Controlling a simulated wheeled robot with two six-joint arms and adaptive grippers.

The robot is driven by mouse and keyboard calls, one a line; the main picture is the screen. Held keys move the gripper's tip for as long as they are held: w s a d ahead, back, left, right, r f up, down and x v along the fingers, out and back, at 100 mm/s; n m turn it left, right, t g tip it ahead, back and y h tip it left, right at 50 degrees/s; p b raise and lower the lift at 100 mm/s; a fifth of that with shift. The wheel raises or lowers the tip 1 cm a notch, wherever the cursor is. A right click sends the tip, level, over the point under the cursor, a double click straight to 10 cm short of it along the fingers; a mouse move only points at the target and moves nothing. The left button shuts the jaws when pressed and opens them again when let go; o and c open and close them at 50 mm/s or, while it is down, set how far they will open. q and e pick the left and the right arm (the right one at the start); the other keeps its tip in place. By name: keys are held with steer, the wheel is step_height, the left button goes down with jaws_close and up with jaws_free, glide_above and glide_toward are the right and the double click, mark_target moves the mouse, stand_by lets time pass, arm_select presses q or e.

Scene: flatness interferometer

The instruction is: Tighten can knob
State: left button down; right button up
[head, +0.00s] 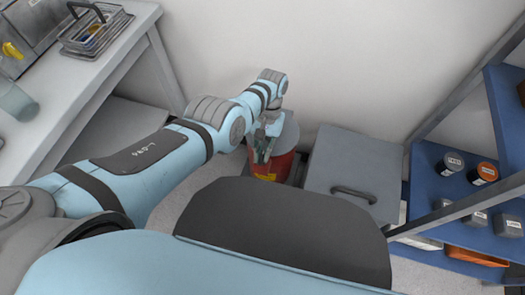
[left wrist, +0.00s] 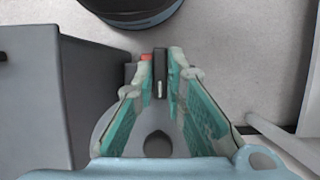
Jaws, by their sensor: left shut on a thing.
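The red can (head: 284,166) with a grey lid (head: 290,132) stands on the floor by the wall. My left gripper (head: 262,152) reaches down over the can's near side. In the left wrist view the left gripper (left wrist: 161,62) has its green-padded fingers closed on a dark upright piece (left wrist: 160,74), which looks like the can knob. The grey lid (left wrist: 108,128) lies below the fingers, with a dark round spot (left wrist: 157,145) on it. The arm and fingers hide part of the can. My right gripper is not in view.
A grey bin with a handle (head: 352,170) stands close to the right of the can. A blue shelf (head: 430,190) with jars is at the right. A white bench (head: 118,65) with a wire basket (head: 95,30) is at the left.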

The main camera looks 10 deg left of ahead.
arm_select(q)
steer(key=c, duration=1.6)
jaws_free()
steer(key=shift+c, duration=0.2)
steer(key=v, duration=1.2)
steer(key=shift+a, duration=0.1)
